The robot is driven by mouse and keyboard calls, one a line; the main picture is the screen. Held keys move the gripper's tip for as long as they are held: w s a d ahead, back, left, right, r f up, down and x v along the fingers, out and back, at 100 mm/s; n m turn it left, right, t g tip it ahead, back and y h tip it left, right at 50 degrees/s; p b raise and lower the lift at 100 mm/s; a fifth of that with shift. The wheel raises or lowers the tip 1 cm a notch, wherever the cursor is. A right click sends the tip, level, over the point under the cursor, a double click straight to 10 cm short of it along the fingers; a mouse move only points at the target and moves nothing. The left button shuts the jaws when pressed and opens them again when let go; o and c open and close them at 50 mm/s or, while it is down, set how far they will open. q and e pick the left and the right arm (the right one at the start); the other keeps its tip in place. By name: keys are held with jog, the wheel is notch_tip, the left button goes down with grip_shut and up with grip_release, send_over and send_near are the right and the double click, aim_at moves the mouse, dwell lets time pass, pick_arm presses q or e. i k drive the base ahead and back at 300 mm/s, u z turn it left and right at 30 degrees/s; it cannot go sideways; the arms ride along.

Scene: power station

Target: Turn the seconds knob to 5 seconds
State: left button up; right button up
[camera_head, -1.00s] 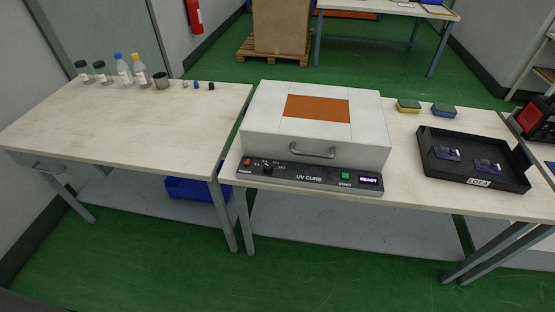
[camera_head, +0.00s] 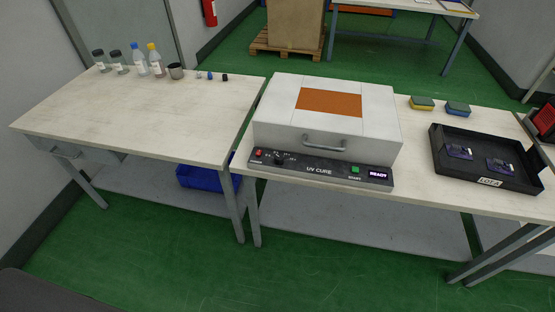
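The seconds knob (camera_head: 279,159) is a small black dial with white tick labels around it, on the left part of the dark control strip (camera_head: 318,170) marked UV CURE. The labels and the pointer are too small to read. The strip runs along the front of a white UV cure box (camera_head: 379,118) with an orange top panel and a grey handle. A red power switch (camera_head: 258,153) is left of the knob. A green start button (camera_head: 355,169) and a display reading READY (camera_head: 378,174) are at the right end. Neither of my grippers is in view.
A black tray (camera_head: 487,183) with two small purple items stands right of the box. Two sponges (camera_head: 422,103) lie behind it. Bottles and jars (camera_head: 138,66) stand at the back of the left table (camera_head: 130,120). Green floor is clear in front.

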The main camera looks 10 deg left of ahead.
aim_at(279, 158)
jog(key=k, duration=1.25)
jog(key=z, duration=0.65)
jog(key=i, duration=2)
jog(key=u, duration=0.6)
